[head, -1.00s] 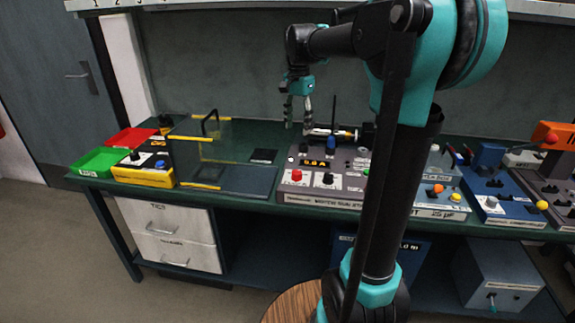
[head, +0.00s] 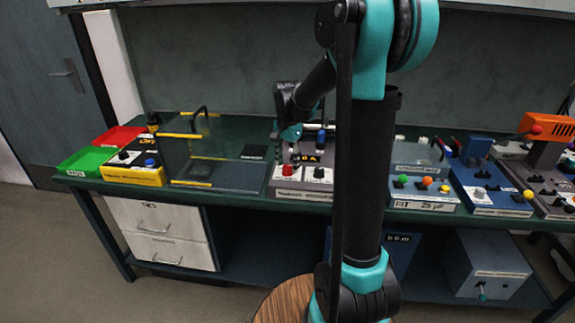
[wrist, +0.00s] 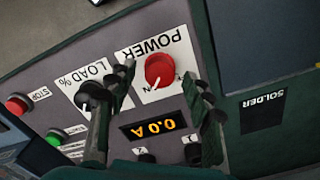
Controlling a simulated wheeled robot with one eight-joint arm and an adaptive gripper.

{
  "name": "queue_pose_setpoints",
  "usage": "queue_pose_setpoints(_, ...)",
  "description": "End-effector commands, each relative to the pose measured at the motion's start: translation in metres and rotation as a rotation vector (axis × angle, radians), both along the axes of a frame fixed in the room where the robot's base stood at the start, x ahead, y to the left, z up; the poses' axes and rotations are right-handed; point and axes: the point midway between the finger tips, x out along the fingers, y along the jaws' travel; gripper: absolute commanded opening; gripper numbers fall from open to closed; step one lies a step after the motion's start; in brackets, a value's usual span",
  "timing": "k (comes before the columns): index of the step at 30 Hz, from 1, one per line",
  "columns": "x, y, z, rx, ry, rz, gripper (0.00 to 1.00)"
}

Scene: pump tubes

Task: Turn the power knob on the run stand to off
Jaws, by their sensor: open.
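The run stand (head: 270,192) is a grey panel box on the bench. Its red power knob (wrist: 158,71) sits on a white plate lettered POWER, upside down in the wrist view; it also shows in the head view (head: 287,170). Part of the position lettering beside it is visible, but I cannot clearly read the setting. My gripper (wrist: 158,76) is open and empty, its two dark fingers on either side of the knob in the picture. Contact cannot be seen. In the head view my gripper is over the stand, its fingers hard to make out.
A LOAD % knob (wrist: 84,98) is close to the left finger. A 0.0 A display (wrist: 154,127), red stop button (wrist: 17,104) and green button (wrist: 54,137) share the panel. A clear guard with a black handle (head: 200,112) stands left of the stand.

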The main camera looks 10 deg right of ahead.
Motion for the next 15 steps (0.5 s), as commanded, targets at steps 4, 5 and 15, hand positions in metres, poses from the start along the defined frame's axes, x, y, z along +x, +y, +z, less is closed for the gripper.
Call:
queue_pose_setpoints(4,0.0000,0.0000,-0.0074,0.000,0.000,0.000,0.51)
queue_pose_setpoints(5,0.0000,0.0000,-0.0079,0.000,0.000,0.000,0.51)
queue_pose_setpoints(15,-0.0001,-0.0001,-0.0081,0.000,0.000,0.000,0.39)
